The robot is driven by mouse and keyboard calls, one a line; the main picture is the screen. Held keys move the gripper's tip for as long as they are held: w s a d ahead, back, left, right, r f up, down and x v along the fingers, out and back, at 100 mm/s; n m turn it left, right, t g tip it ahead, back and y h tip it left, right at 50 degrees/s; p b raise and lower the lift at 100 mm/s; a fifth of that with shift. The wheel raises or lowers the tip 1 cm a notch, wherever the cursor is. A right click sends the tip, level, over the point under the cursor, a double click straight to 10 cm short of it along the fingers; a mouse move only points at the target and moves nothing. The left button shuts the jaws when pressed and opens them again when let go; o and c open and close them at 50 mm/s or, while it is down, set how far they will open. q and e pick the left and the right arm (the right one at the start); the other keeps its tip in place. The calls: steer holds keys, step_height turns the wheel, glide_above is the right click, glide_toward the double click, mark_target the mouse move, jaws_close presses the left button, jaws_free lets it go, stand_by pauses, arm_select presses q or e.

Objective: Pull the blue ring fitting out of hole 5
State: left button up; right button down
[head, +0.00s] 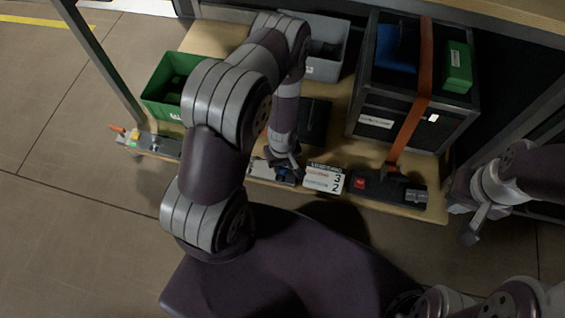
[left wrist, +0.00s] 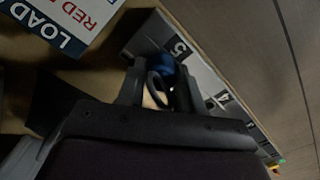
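The blue ring fitting (left wrist: 160,66) stands in the labelled strip (left wrist: 205,78) in the left wrist view, beside the printed 5. My left gripper (left wrist: 158,80) is over it, one finger on each side. The fingers are apart, with a gap between the left one and the ring; contact on the right cannot be told. The ring's lower part is shadowed. In the head view my left gripper (head: 287,170) is low over the shelf's front edge, and the ring is not clear there. My right gripper (head: 474,223) hangs at the right, away from the shelf; its finger opening is unclear.
A dark device with a red button (head: 388,188) is farther right. A strapped black case (head: 405,130), a green bin (head: 165,85) and a grey bin (head: 322,68) stand behind. Open floor (head: 70,220) is at left.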

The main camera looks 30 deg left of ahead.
arm_select(q)
jaws_close()
steer(key=shift+r+p, duration=1.5)
step_height(320, 180, up, 3)
steer(key=p, duration=0.3)
